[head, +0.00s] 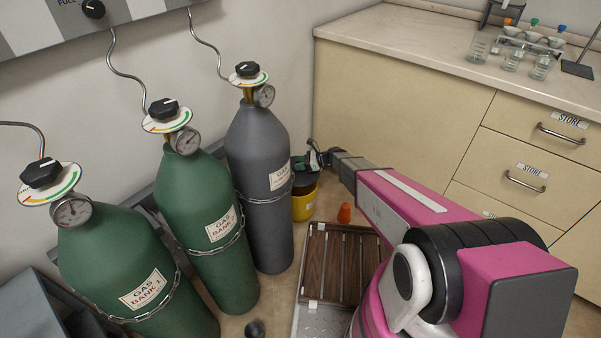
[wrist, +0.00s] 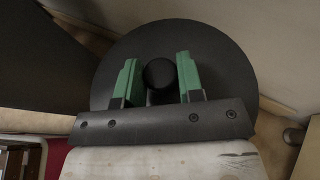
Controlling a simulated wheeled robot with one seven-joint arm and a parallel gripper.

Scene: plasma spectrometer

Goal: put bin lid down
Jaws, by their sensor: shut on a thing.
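The bin lid (wrist: 225,65) is a dark round disc with a black knob (wrist: 158,74) at its middle, seen from above in the wrist view. My gripper (wrist: 159,80) has green fingers, one on each side of the knob, and is shut on it. In the head view my gripper (head: 314,160) is at the yellow bin (head: 304,207), at its upper rim, beside the grey gas cylinder. The lid is hard to make out there, and I cannot tell whether it touches the bin's rim.
The grey cylinder (head: 258,150) and green cylinders (head: 200,185) stand chained on the left. The drawer cabinet (head: 400,110) is on the right. An orange object (head: 344,213) and a brown slatted panel (head: 335,262) lie in front of the bin.

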